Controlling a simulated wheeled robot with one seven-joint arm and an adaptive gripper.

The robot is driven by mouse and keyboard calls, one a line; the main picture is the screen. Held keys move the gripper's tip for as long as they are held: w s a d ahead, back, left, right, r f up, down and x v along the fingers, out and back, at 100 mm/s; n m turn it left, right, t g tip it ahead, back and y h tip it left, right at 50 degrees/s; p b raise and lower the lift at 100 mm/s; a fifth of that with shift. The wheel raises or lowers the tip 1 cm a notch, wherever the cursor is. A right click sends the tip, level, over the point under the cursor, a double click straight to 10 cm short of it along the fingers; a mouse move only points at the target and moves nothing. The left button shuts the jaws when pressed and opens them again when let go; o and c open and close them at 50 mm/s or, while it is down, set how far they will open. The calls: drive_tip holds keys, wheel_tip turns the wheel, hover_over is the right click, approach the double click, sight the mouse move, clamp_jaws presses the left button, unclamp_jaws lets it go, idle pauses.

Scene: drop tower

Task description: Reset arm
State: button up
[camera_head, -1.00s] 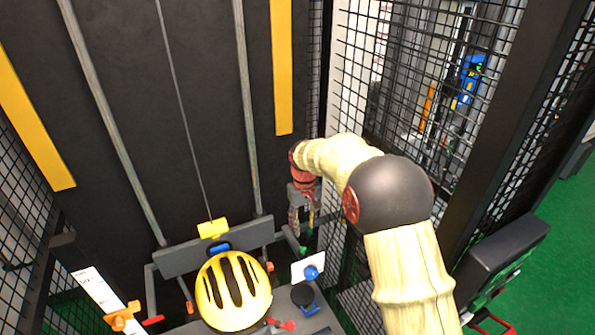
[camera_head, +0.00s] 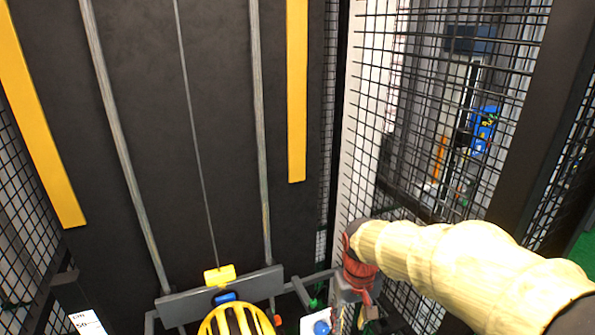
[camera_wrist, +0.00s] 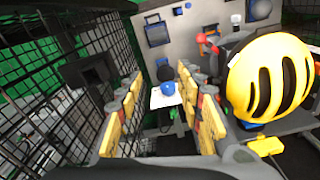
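My gripper (camera_head: 357,310) hangs at the lower middle right of the head view, beside the drop tower, with its fingertips near the picture's bottom edge. In the wrist view my gripper (camera_wrist: 160,82) is open, its two yellow-padded fingers wide apart with nothing held between them. Beyond the gap is a white plate (camera_wrist: 158,101) with a blue knob (camera_wrist: 168,89), apart from the fingers. The yellow helmet with black slots (camera_wrist: 270,78) is right of the fingers; only its top (camera_head: 236,322) shows in the head view.
The dark tower back (camera_head: 215,120) has two metal rails and a cable running to a yellow block (camera_head: 219,275) on a grey crossbar (camera_head: 262,283). Black mesh fencing (camera_head: 400,120) stands close to my arm on the right. A grey panel (camera_wrist: 205,40) stands beyond.

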drive_tip(key=s+d+r+m+t+b, duration=0.1)
drive_tip(key=s+d+r+t+b, duration=0.1)
drive_tip(key=s, duration=0.7)
drive_tip(key=s+d+r+m+t+b, duration=0.1)
drive_tip(key=s+d+r+t+b, duration=0.2)
drive_tip(key=s, duration=0.5)
drive_tip(key=shift+s+d+b, duration=0.4)
drive_tip(key=shift+d+b, duration=0.15)
drive_tip(key=shift+d, duration=0.25)
drive_tip(key=shift+r, duration=0.1)
idle(1.3)
